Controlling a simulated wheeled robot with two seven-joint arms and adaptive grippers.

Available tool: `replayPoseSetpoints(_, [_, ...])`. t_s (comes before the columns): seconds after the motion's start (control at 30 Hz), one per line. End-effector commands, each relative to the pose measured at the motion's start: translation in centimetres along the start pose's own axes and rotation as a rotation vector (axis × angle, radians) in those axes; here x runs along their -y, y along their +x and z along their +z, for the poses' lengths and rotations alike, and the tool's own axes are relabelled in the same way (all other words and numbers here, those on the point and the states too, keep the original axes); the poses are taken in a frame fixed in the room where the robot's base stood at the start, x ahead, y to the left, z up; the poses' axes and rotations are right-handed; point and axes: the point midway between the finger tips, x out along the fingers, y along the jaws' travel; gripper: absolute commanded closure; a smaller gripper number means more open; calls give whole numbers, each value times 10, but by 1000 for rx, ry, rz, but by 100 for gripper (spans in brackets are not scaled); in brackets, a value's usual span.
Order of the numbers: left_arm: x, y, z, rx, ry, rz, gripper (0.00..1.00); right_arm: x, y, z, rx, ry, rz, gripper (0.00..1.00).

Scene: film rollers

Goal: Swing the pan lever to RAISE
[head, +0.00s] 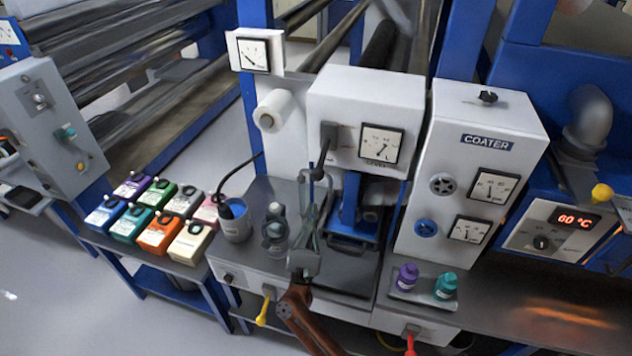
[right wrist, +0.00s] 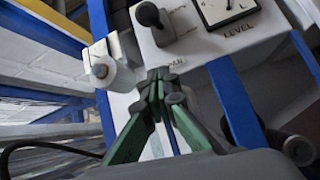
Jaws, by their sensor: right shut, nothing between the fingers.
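The pan lever (head: 327,136) is a dark handle on the front of the white box with the LEVEL dial (head: 381,146). In the right wrist view its black knob (right wrist: 149,15) shows at the top, above a partly hidden label ending in "AN". No RAISE mark is legible. My right gripper (head: 312,180) is just below the lever in the head view, its fingers pointing up at the box. In the right wrist view my right gripper (right wrist: 160,82) is shut and empty, below the knob with a visible gap. My left gripper is out of view.
The white COATER box (head: 487,142) stands to the right. A blue cup (head: 235,221) and a dark grey fixture (head: 274,232) are left of my gripper. Coloured containers (head: 158,234) fill the left bench. Purple and teal bottles (head: 445,285) stand on a tray at right.

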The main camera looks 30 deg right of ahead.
Motion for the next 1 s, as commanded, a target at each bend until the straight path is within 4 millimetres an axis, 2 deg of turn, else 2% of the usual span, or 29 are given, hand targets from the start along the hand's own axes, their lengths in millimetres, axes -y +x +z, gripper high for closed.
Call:
replayPoseSetpoints(0.23, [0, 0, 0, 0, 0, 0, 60, 0, 0, 0, 1, -3, 2, 100])
replayPoseSetpoints(0.37, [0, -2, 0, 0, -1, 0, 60, -1, 8, 1, 2, -3, 3, 100])
replayPoseSetpoints(0.47, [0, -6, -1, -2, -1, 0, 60, 0, 21, 2, 4, -4, 2, 100])
replayPoseSetpoints(0.87, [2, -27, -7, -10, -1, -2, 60, -1, 102, 4, 4, -3, 2, 100])
replayPoseSetpoints(1.0, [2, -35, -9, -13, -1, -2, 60, 0, 95, 22, -1, -3, 3, 100])
